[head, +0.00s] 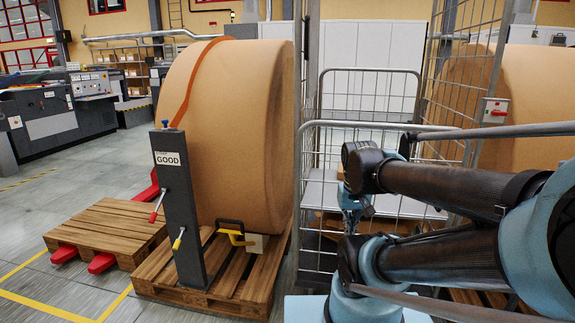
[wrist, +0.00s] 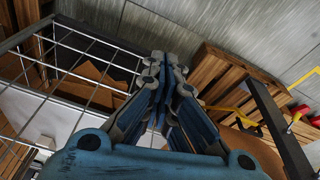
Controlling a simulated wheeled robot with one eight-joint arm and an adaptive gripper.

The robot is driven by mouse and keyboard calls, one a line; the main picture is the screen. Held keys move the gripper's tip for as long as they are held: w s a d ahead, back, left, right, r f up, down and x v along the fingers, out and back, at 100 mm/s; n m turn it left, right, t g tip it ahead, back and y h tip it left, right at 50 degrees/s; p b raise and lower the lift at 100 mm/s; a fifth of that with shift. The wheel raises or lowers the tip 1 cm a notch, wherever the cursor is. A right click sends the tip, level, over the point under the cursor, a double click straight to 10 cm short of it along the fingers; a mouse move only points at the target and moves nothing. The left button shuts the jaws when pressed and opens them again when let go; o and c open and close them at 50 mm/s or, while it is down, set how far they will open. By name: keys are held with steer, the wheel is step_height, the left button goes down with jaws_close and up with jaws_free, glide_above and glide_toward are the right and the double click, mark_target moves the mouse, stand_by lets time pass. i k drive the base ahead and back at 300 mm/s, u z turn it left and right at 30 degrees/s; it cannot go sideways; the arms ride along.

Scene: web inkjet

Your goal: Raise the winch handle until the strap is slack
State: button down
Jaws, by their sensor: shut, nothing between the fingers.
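A large tan paper roll (head: 235,130) stands on a wooden pallet (head: 155,283) in the head view, with an orange strap (head: 190,78) over it. The strap runs down to a dark post (head: 180,220) with a "GOOD" label and a blue knob on top. Two levers stick out of the post: one red-tipped (head: 157,207), one yellow-tipped (head: 178,239). I cannot tell which is the winch handle. My gripper (head: 362,208) is shut and empty, right of the roll and apart from the post. In the wrist view its fingers (wrist: 165,65) point up; the post (wrist: 280,130) is at right.
A wire cage trolley (head: 345,125) stands right of the roll, close behind my gripper. A yellow bracket (head: 237,237) with a black handle sits at the roll's foot. An empty pallet (head: 105,230) on red forks lies left. Floor in front of the post is clear.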

mark_target(153, 214)
steer(key=u, duration=1.5)
steer(key=k, duration=0.65)
steer(key=z, duration=0.1)
steer(key=i, duration=0.85)
steer(key=u, duration=0.6)
steer(key=i, duration=0.65)
steer(key=u, duration=0.45)
